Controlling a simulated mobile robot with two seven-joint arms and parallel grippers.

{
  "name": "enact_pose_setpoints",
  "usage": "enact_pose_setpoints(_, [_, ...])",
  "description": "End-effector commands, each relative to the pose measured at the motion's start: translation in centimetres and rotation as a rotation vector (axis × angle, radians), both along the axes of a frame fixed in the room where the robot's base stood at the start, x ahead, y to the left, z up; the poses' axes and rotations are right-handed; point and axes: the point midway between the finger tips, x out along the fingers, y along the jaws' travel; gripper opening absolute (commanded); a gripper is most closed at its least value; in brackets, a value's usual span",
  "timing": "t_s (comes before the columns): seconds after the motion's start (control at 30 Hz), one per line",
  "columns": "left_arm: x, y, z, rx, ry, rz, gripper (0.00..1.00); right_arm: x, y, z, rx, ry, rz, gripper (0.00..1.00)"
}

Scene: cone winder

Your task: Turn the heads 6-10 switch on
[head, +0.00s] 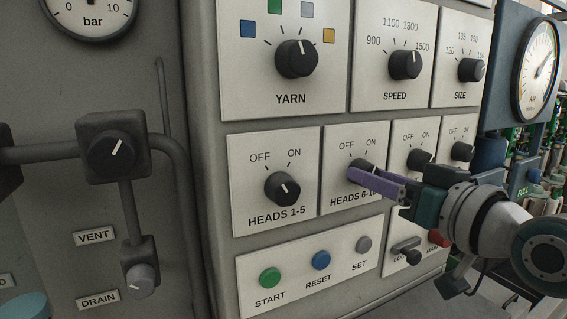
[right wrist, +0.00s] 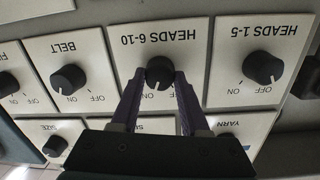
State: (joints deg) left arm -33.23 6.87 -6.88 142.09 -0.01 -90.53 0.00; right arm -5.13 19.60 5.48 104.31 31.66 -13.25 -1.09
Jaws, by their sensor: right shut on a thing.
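The HEADS 6-10 switch is a black round knob (head: 358,171) on a white plate with OFF and ON marks, in the middle of the panel. In the right wrist view the knob (right wrist: 159,72) appears upside down, between the two purple fingers. My right gripper (head: 364,177) reaches in from the right and is shut on this knob. Its fingers cover part of the knob and of the label in the head view. My left gripper is in neither view.
The HEADS 1-5 knob (head: 283,189) is close on the left, and the BELT knob (right wrist: 68,79) is on the other side. The YARN (head: 297,59) and SPEED (head: 405,65) knobs are above. START (head: 270,278), RESET (head: 321,260) and SET (head: 364,244) buttons are below.

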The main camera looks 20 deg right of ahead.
Motion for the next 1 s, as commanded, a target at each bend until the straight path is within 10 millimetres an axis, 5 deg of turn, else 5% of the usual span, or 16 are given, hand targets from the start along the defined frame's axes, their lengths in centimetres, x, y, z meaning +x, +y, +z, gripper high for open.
enact_pose_setpoints(0.83, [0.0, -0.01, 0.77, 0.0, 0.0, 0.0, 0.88, 0.0, -0.04, -0.06, 0.141, 0.013, -0.001, 0.0])
enact_pose_setpoints(0.87, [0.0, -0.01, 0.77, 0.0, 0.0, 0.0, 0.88, 0.0, -0.04, -0.06, 0.141, 0.013, -0.001, 0.47])
enact_pose_setpoints(1.0, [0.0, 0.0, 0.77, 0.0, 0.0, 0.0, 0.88, 0.0, -0.04, -0.05, 0.139, 0.012, -0.001, 0.63])
